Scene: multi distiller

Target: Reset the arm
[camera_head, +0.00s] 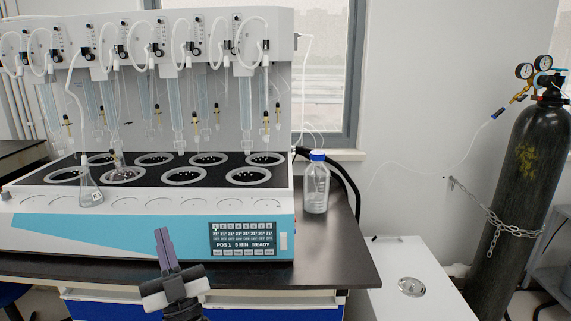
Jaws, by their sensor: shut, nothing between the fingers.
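My gripper (163,240) shows at the bottom of the head view, left of the middle. Its fingers are together and point up, with nothing between them. It is in front of the multi distiller (120,235), whose front panel is blue and white. The gripper appears apart from the panel and left of its display screen (243,238). The rest of my arm is mostly out of the picture below.
A conical flask (91,194) stands at the distiller's front left edge, and a round flask (122,172) sits in a ring. A blue-capped bottle (316,188) stands right of the distiller on the dark bench (335,262). A chained gas cylinder (515,200) stands far right.

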